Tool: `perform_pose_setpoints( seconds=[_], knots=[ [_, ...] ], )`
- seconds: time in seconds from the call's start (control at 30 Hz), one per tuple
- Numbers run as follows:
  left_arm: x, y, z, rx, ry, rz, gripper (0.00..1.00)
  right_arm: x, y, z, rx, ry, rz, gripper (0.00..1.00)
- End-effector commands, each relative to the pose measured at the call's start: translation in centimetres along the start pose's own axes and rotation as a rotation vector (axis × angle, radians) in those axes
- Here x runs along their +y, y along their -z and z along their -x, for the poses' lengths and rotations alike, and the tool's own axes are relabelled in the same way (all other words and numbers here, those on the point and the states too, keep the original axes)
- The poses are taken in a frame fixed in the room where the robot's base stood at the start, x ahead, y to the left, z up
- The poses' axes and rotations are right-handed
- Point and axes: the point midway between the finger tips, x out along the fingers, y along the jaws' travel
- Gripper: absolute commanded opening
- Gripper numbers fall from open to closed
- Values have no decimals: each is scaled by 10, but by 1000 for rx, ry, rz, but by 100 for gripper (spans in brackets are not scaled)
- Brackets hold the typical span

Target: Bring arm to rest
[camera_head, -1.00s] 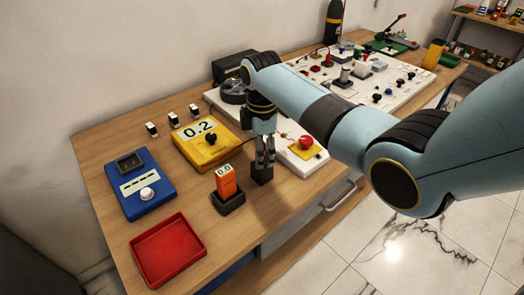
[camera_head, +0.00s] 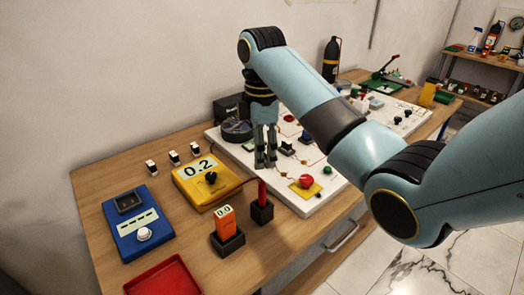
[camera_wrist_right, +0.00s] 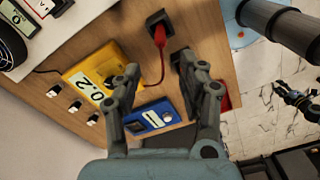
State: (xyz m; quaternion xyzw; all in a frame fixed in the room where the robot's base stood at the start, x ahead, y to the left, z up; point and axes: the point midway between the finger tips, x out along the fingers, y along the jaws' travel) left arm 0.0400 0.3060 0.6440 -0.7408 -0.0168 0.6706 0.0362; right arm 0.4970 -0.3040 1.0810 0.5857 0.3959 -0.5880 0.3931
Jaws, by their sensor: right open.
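My right arm reaches in from the right in the head view. Its gripper (camera_head: 265,148) hangs fingers down above the left part of the white board (camera_head: 330,190), apart from the bench things. In the right wrist view the same gripper (camera_wrist_right: 165,90) has its fingers spread with nothing between them. A red probe (camera_head: 262,193) stands upright in a small black holder (camera_head: 262,212), with a red lead to the yellow meter (camera_head: 207,182). The probe also shows in the right wrist view (camera_wrist_right: 159,36). My left gripper is not in view.
An orange gauge (camera_head: 225,220) stands in a black block. A blue box (camera_head: 138,222) and a red tray (camera_head: 165,278) lie at the left. A red button (camera_head: 306,181) is on the board's near edge. A dark bottle (camera_head: 331,60) stands behind.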

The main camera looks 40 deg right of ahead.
Motion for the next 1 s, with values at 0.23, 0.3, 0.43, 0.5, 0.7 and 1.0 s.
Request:
perform_pose_setpoints(
  seconds=[0.23,0.3,0.43,0.5,0.7,1.0],
  knots=[
    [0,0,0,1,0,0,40,0,0,0,0,0,0,41],
    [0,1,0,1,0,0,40,0,0,0,0,0,0,41],
    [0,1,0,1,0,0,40,0,0,0,0,0,0,41],
    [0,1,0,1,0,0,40,-2,0,-2,0,-1,-6,41],
    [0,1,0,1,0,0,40,-48,-13,-34,-2,-55,-188,41],
    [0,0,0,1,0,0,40,-163,-43,-53,83,-198,-674,41]
  ],
)
